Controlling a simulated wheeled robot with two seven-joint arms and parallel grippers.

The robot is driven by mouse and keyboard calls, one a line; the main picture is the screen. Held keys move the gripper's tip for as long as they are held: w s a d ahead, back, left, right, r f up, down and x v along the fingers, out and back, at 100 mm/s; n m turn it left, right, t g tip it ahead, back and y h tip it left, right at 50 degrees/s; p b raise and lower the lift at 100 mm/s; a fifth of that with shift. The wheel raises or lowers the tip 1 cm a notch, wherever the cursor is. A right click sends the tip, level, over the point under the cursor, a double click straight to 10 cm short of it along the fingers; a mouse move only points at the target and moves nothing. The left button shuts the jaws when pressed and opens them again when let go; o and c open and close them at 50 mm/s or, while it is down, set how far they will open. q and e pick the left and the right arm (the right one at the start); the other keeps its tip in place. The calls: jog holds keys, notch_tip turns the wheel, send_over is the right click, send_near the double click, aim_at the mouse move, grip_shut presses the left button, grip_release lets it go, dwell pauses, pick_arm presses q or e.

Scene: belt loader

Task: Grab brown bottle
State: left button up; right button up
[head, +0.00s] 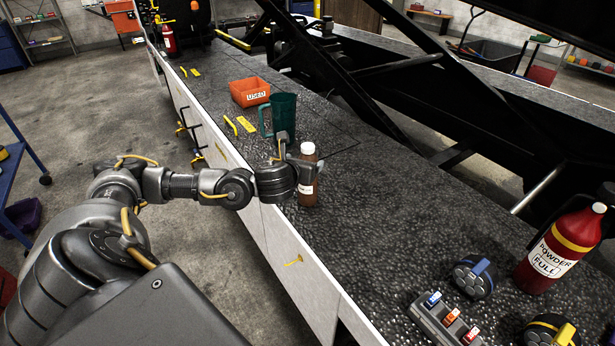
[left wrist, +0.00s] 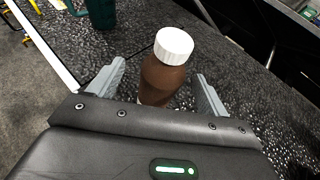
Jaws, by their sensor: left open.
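The brown bottle (head: 308,188) stands upright on the dark speckled deck of the loader, near its left edge. It has a white cap and a pale label. My left gripper (head: 291,160) is at the bottle in the head view. In the left wrist view my left gripper (left wrist: 158,92) is open, with one finger on each side of the brown bottle (left wrist: 162,80). Gaps show between the bottle and both fingers. The bottle's lower part is hidden behind the gripper body in the wrist view. My right gripper is not in view.
A green mug (head: 284,113) stands just beyond the gripper, with an orange bin (head: 249,92) behind it. Deck right of the bottle is clear.

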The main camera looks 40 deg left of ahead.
pick_arm(q)
jog(key=x, duration=0.1)
jog(key=p+x, duration=0.1)
jog(key=x, duration=0.1)
jog(key=p+x, duration=0.1)
jog(key=x, duration=0.1)
jog(key=shift+w+d+f, duration=0.15)
jog(key=shift+d+f, duration=0.05)
jog(key=shift+f, duration=0.2)
jog(key=shift+r, duration=0.15)
jog(key=c, duration=1.5)
